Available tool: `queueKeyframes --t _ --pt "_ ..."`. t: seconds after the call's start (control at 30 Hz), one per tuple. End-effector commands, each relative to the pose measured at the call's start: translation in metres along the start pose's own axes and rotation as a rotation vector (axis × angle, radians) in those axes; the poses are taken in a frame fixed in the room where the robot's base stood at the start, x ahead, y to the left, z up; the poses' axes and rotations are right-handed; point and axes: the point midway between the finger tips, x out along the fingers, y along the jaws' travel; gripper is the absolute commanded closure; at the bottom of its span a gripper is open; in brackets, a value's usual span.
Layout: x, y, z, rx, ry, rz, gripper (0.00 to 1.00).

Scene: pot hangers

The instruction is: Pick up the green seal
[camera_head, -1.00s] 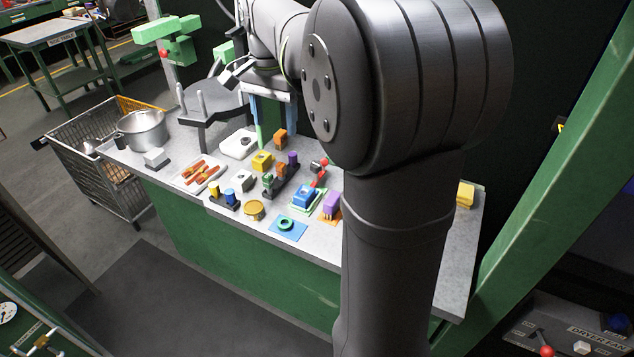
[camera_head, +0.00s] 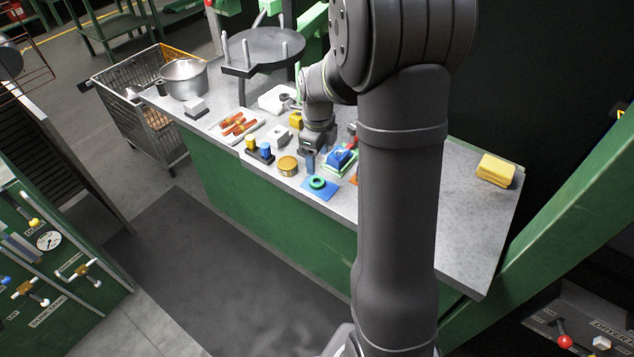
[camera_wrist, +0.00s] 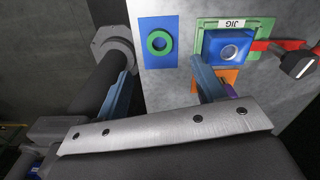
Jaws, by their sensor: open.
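The green seal (camera_head: 317,188) is a flat ring lying on a blue square mat (camera_head: 331,192) near the table's front edge. In the wrist view the seal (camera_wrist: 160,33) lies on the mat (camera_wrist: 147,62), beyond the fingertips and between their lines. My gripper (camera_wrist: 161,72) is open and empty, its two blue-grey fingers spread to either side. In the head view my gripper (camera_head: 311,161) is over the table just behind the mat; my arm hides part of it. The fingers are apart from the seal.
A blue block (camera_wrist: 212,46) sits in the green jig (camera_wrist: 262,45) close right of the mat, by my right finger. A red-handled clamp (camera_wrist: 299,62) is further right. A brass tin (camera_head: 288,167) stands left of the mat. A yellow sponge-like block (camera_head: 496,170) lies far right.

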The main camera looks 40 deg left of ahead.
Motion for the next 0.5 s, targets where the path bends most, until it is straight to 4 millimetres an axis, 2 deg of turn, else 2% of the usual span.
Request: queueKeyframes --t 0.1,0.33,0.5 --pt "0.009 0.001 -0.001 0.058 0.0 -0.001 0.37" --pt "0.03 0.001 -0.002 0.07 0.0 0.0 0.37" --pt "0.059 0.001 -0.002 0.069 0.001 0.002 0.37"
